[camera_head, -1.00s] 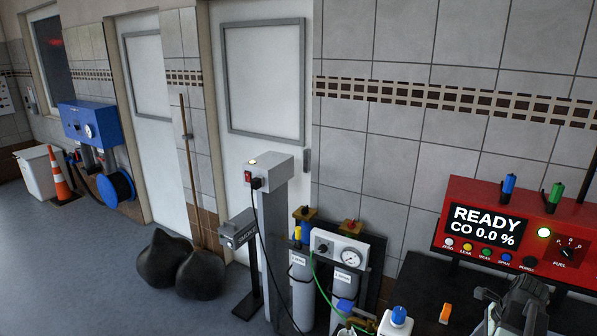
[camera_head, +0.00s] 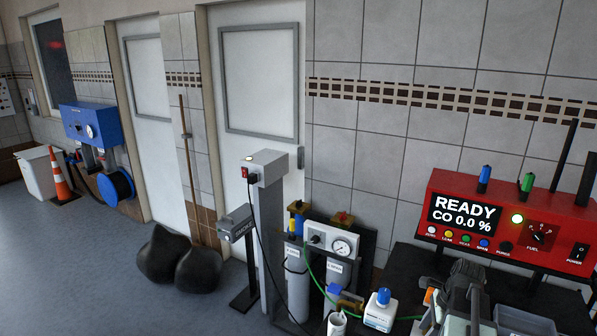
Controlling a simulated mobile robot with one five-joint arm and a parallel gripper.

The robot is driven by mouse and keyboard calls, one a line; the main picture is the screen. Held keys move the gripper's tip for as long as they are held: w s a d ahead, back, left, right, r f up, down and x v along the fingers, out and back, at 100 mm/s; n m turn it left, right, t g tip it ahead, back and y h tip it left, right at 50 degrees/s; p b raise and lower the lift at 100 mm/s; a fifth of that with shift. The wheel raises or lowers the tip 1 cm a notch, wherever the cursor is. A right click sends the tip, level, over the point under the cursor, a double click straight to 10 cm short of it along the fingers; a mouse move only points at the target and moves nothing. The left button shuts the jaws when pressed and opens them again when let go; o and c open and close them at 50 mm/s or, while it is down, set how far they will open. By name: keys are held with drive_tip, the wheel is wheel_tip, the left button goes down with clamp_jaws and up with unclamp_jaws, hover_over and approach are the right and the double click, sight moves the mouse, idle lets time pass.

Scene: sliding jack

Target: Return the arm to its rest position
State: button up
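Grey parts of my arm rise from the bottom edge at the lower right. What seems to be my gripper (camera_head: 464,278) is at their upper end, in front of the black bench and below the red analyser. Its fingers cannot be made out clearly, so I cannot tell whether it is open or shut. No object is clearly seen held in it. The lower part of the arm is cut off by the picture's edge.
The red analyser (camera_head: 515,220) reads READY, CO 0.0 %. A white bottle with a blue cap (camera_head: 381,312) stands left of my arm. A gauge unit (camera_head: 332,241) with cylinders and a grey post (camera_head: 270,230) stand further left. Open floor (camera_head: 80,270) lies at the left.

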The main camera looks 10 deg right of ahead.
drive_tip(key=w+a+n+h, duration=0.1)
drive_tip(key=w+a+n, duration=0.1)
drive_tip(key=a+n, duration=0.9)
drive_tip(key=w+a+n+g+h, duration=0.1)
drive_tip(key=w+a+n, duration=0.1)
drive_tip(key=a+n, duration=1)
drive_tip(key=shift+w+a+f+n, duration=0.15)
drive_tip(key=shift+a+f+n, duration=0.2)
drive_tip(key=shift+a, duration=4.1)
